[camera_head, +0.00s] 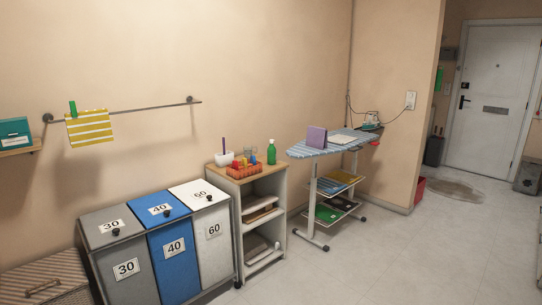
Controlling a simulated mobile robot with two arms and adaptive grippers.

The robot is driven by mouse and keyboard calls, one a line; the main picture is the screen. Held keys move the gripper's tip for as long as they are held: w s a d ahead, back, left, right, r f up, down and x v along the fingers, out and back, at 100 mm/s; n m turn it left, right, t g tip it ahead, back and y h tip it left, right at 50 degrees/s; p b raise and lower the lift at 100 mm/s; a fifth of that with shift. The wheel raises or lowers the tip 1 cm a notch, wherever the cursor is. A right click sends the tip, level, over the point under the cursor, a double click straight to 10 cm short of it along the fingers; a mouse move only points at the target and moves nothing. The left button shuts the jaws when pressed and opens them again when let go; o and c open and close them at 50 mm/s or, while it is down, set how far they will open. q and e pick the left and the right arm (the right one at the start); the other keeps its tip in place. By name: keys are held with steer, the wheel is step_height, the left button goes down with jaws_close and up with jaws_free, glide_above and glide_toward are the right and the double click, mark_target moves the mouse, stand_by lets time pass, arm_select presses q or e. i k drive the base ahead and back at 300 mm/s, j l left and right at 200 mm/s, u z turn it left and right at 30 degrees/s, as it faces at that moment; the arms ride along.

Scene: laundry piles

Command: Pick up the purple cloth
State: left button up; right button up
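A purple thing (316,137), which looks like the folded purple cloth, stands upright on the left half of the ironing board (300,152). The board has a blue striped cover. A white folded piece (342,139) lies to the right of the purple one. Neither of my grippers shows in the head view, so I cannot see their state.
Grey, blue and white bins (214,259) stand left of a small shelf cart (282,205) with bottles on top. An iron (371,118) sits at the board's far end. A wall rail (150,107) holds a yellow striped cloth (90,128). The tiled floor (400,260) at right is clear.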

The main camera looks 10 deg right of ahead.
mark_target(317, 137)
steer(key=i+l+z, duration=0.35)
steer(key=i, duration=0.8)
steer(key=i+z, duration=0.3)
steer(key=i, duration=0.85)
